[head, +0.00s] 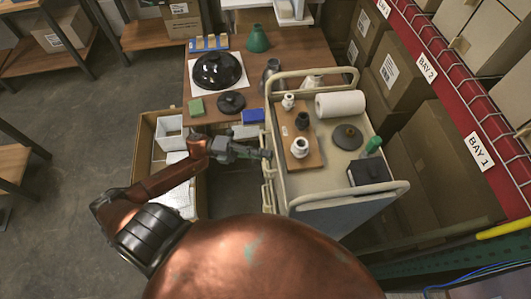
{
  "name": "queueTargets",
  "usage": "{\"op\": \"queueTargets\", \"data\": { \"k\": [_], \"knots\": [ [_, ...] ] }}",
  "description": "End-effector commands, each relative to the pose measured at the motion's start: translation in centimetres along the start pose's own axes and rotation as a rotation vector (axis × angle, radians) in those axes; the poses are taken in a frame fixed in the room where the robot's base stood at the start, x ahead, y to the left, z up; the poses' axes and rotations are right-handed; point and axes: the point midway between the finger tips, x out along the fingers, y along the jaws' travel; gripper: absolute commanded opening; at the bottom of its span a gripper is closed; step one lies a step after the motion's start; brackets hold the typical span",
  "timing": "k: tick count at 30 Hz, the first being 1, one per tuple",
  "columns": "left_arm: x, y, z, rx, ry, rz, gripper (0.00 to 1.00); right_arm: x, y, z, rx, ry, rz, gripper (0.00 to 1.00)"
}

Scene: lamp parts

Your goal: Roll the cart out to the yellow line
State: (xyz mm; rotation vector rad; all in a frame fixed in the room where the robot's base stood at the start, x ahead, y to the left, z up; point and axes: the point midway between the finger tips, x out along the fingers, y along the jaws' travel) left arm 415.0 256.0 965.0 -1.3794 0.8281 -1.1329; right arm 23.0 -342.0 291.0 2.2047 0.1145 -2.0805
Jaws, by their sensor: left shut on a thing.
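The beige cart (325,183) stands right of centre, beside the wooden table, with its tray top facing up. It has raised rails at its far and near ends and an upright side handle (268,187) on its left. My left gripper (264,154) reaches in from the left and is shut at the cart's left side, on what looks like this handle; the exact contact is small. A yellow strip (505,229) shows at the lower right edge; I cannot tell if it is the floor line. My right gripper is not in view.
The cart carries a wooden board (302,150) with small fittings, a white roll (340,104), a dark disc (347,137) and a black box (369,170). The wooden table (290,47) stands behind. Boxed racks (450,150) line the right. Grey floor (90,130) is clear at left.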

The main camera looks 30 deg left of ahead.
Motion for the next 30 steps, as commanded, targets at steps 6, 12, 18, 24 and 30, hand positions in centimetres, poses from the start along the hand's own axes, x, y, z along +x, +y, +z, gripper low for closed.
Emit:
{"op": "queueTargets", "data": {
  "k": [6,12,18,24,30],
  "knots": [
    [-0.15,0.07,0.01,-0.001,0.004,0.002,0.00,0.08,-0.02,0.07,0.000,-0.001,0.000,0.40],
    [-0.20,0.05,0.00,-0.001,0.003,0.002,0.00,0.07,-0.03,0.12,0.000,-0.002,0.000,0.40],
    [-0.21,0.03,-0.02,-0.001,0.003,0.002,0.16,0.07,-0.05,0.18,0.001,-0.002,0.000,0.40],
    [-0.15,-0.01,-0.05,-0.001,0.004,0.000,0.16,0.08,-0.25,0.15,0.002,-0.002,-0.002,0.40],
    [-1.00,0.01,-0.04,-0.001,0.004,0.001,0.16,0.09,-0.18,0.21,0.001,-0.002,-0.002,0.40]
  ]
}}
